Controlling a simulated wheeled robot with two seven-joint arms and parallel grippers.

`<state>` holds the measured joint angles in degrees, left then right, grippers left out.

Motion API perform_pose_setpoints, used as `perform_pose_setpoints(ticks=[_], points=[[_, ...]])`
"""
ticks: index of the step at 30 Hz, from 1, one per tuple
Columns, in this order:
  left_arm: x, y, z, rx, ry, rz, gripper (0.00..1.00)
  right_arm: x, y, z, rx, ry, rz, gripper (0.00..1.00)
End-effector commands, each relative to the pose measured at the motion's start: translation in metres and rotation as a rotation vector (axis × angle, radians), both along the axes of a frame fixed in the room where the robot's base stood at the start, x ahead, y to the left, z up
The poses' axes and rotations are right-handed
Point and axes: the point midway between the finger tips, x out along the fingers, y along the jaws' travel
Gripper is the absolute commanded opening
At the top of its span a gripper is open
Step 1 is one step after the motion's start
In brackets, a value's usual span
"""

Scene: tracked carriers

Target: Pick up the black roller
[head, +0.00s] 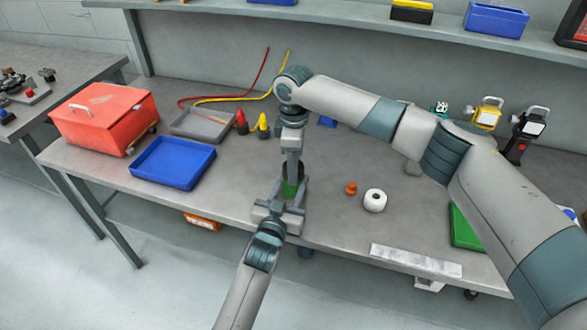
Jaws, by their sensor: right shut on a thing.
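My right gripper (291,178) reaches down over the middle of the bench. It is shut on a dark piece (301,171) that looks like the black roller, mostly hidden by the fingers. Just below is a green part (290,188), with only a small patch showing between my two grippers. I cannot tell whether the dark piece touches it. My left gripper (280,207) comes up from the bench's front edge and sits close below the right one, at the green part. Its fingertips are too hidden to tell whether it is open or shut.
Left on the bench (340,215) are a red box (100,120), a blue tray (173,163), a grey tray (203,125) and red and yellow cables. Right of my grippers are a white roll (375,201) and an orange piece (351,188). Work lamps (525,135) stand behind my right arm.

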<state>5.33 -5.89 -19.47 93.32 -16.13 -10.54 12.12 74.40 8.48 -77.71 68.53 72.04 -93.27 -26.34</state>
Motion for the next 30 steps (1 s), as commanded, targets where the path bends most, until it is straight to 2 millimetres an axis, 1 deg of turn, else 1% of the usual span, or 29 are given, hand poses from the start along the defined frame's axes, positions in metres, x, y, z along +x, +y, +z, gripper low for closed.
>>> perform_pose_setpoints(ticks=[5, 8, 21, 25, 30], points=[[0.000, 0.000, -0.001, 0.001, 0.002, 0.000, 0.08, 0.000, 0.000, 0.006, 0.000, -0.001, 0.000, 0.20], [0.000, 0.000, -0.001, 0.001, 0.002, 0.000, 0.08, 0.001, 0.000, 0.014, 0.001, -0.002, 0.001, 0.20], [0.000, 0.000, -0.001, 0.001, 0.002, 0.000, 0.08, 0.000, 0.000, 0.082, 0.001, -0.002, 0.000, 0.20], [0.000, 0.000, -0.001, 0.001, 0.002, 0.000, 0.08, 0.000, 0.000, 0.095, 0.000, -0.001, 0.000, 0.20], [0.000, 0.000, -0.001, 0.001, 0.002, 0.000, 0.08, 0.000, 0.000, 0.101, 0.000, -0.001, 0.000, 0.20]])
